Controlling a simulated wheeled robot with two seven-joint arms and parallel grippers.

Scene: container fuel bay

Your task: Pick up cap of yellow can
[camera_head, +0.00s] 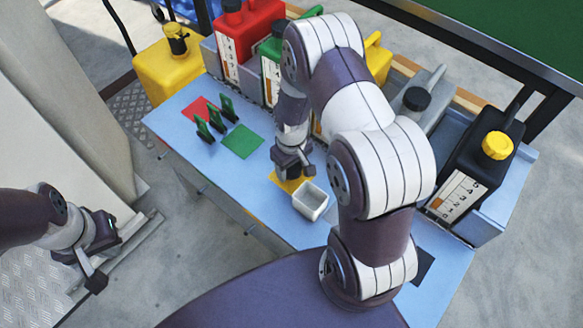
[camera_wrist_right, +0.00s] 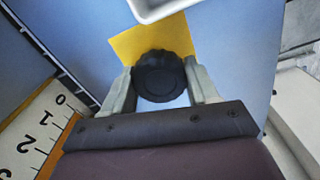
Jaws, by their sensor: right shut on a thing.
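My right gripper (camera_wrist_right: 162,84) is shut on a round black cap (camera_wrist_right: 160,72), seen in the right wrist view above a yellow square (camera_wrist_right: 128,44) on the blue table. In the head view, my right gripper (camera_head: 291,172) is over the same yellow square (camera_head: 284,182); the cap is hidden there. A yellow can (camera_head: 377,58) shows in part behind my right arm, its top mostly hidden. Another yellow can (camera_head: 168,72), with a black cap on, stands beyond the table's left end. My left gripper (camera_head: 88,272) hangs away from the table at lower left; its opening is unclear.
A white open box (camera_head: 311,202) stands beside the yellow square. Green upright pieces (camera_head: 217,118), red (camera_head: 199,108) and green (camera_head: 242,141) squares lie leftward. Red (camera_head: 247,30), green (camera_head: 271,62) and black (camera_head: 472,168) cans line the back; the black one has a yellow cap (camera_head: 497,145).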

